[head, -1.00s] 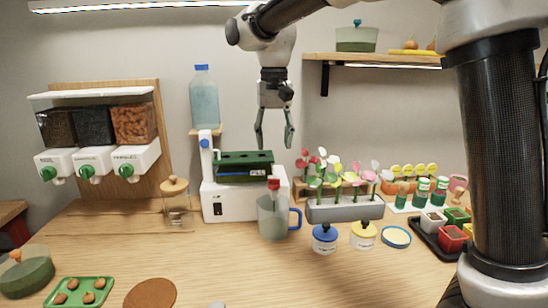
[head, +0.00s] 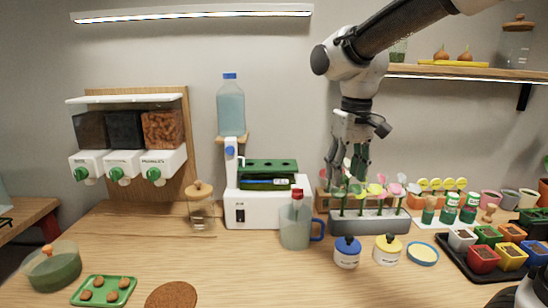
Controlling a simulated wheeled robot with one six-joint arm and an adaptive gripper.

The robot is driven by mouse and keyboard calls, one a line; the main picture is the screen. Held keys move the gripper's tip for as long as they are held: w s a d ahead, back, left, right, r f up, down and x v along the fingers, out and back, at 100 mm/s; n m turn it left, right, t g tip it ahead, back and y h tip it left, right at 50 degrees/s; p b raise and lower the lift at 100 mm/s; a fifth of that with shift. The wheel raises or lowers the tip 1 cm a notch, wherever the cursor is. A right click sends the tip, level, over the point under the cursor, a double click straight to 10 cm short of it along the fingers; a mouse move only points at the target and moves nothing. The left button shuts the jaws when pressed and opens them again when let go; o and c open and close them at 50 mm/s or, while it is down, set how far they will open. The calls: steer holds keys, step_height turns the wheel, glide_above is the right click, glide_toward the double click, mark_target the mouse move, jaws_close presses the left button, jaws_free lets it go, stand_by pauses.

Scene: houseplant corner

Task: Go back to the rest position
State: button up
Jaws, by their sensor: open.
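My gripper (head: 348,182) hangs from my arm at the upper right of centre in the head view, fingers pointing down. Its fingers are apart and I see nothing between them. The fingertips overlap the flowers in the grey planter (head: 370,222) in the picture; I cannot tell whether they touch. The white machine (head: 262,212) with a green tray (head: 267,172) on top stands to the left of my gripper.
A clear jug (head: 296,228) with a blue handle, a blue-lidded jar (head: 347,254) and a yellow-lidded jar (head: 387,250) stand in front. A black tray (head: 455,258) of small pots is at the right. A shelf (head: 470,72) is above right. The front middle of the table is clear.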

steer(key=s+d+m+t, duration=0.3)
steer(key=s+d+m, duration=0.1)
steer(key=s+d, duration=1.3)
steer(key=shift+s+d+f+t, duration=0.15)
steer(key=shift+s+d+t, duration=0.25)
steer(key=shift+d, duration=0.8)
